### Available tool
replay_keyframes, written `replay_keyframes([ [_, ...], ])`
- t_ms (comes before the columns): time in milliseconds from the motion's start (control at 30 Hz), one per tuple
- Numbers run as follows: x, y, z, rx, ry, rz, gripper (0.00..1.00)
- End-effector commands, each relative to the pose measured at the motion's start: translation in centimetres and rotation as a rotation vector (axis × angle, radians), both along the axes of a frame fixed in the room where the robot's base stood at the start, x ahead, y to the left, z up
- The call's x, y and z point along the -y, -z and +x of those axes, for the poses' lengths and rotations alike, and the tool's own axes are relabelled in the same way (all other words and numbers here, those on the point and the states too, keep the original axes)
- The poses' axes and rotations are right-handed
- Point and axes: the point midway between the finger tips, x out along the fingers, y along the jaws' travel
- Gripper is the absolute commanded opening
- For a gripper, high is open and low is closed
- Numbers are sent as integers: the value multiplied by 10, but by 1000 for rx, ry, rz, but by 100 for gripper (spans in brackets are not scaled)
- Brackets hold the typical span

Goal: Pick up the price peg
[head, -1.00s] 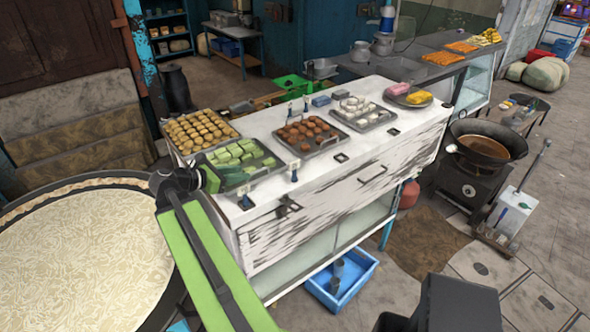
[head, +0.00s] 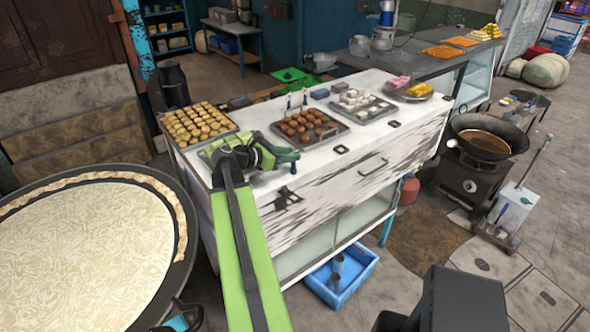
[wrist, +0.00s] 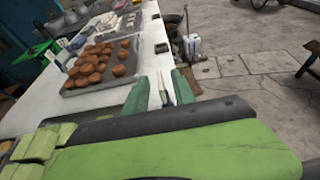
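A small price peg with a white card (wrist: 163,88) shows between the fingers of my gripper (wrist: 160,82) in the wrist view. The fingers stand apart, with a gap on either side of the card. In the head view my gripper (head: 287,155) is low over the counter's front edge, and a blue bit of the peg (head: 293,168) shows just below the fingertips. The fingers hide most of this peg there. Two other pegs (head: 289,101) (head: 305,97) stand behind the tray of brown balls.
The white counter (head: 345,150) carries a tray of brown balls (head: 305,127), a tray of white sweets (head: 362,103) and a tray of yellow pieces (head: 198,123). My arm covers most of the green sweets. A large pan (head: 95,240) stands at left.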

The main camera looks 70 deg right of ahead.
Motion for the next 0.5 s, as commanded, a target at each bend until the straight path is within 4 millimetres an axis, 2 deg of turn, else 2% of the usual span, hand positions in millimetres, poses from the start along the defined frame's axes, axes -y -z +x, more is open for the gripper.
replay_keyframes([
  [233,7,6,-5,0,0,0,31],
  [400,28,21,-20,-1,2,0,31],
  [500,39,24,-27,1,1,0,31],
])
